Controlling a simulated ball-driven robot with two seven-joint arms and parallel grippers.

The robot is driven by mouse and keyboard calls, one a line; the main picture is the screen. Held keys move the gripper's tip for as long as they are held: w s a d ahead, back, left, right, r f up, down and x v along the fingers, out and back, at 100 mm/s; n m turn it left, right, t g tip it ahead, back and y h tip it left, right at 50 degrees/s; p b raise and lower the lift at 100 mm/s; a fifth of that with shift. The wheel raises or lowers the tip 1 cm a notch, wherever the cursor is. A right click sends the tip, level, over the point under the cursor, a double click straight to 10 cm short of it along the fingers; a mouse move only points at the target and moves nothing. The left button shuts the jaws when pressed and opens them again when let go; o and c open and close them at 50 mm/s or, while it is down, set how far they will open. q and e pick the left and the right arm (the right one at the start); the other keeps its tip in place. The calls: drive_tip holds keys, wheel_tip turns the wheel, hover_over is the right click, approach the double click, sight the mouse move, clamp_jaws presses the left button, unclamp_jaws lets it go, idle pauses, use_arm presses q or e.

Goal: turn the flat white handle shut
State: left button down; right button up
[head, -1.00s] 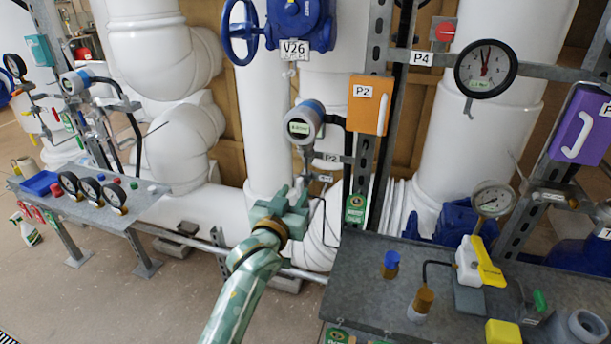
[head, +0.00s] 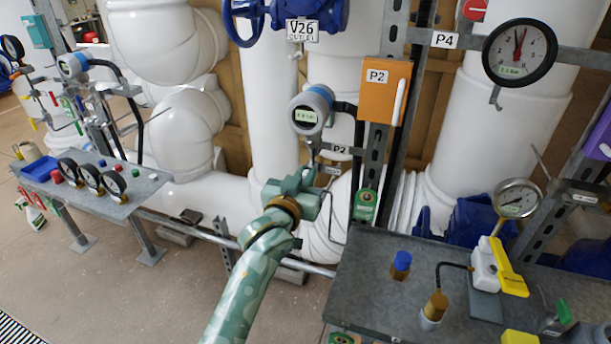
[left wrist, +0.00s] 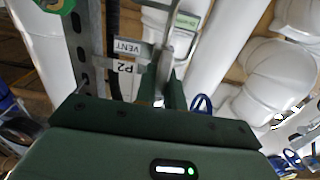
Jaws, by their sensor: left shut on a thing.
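My left gripper (head: 300,183) reaches in from below, just under the round P2 transmitter (head: 310,108) with the blue ring. It is shut on a small part of the thin vent line there, which I take to be the flat white handle. In the left wrist view my left gripper's dark green fingers (left wrist: 168,92) close on it, with a small pale piece (left wrist: 158,99) showing between them. The fingers and palm hide most of the handle, so its angle cannot be read. VENT (left wrist: 127,48) and P2 (left wrist: 122,67) tags are beside the fingers. My right gripper is not in view.
An orange P2 box (head: 382,88) and slotted upright (head: 372,165) stand close right of the gripper. White pipes (head: 270,90) are behind, and a blue V26 valve (head: 300,12) is above. A grey bench (head: 385,275) with fittings is at lower right; another (head: 135,195) is left.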

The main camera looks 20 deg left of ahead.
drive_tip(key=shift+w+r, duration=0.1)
use_arm(q)
drive_tip(key=shift+r+m+p, duration=0.1)
drive_tip(key=shift+m+p, duration=0.3)
drive_tip(key=shift+p, duration=0.15)
drive_tip(key=shift+d+m+p, duration=0.15)
drive_tip(key=shift+m+p, duration=0.9)
drive_tip(key=shift+m, duration=0.05)
drive_tip(key=shift+m+p, duration=0.65)
drive_tip(key=shift+m, duration=0.25)
drive_tip(key=m+p, duration=0.1)
drive_tip(key=m, duration=0.3)
drive_tip(key=f+m+p, duration=0.1)
drive_tip(key=m, duration=0.3)
drive_tip(key=m+p, duration=0.1)
drive_tip(key=m, duration=0.4)
drive_tip(key=shift+d+f, duration=0.3)
drive_tip(key=shift+d, duration=0.1)
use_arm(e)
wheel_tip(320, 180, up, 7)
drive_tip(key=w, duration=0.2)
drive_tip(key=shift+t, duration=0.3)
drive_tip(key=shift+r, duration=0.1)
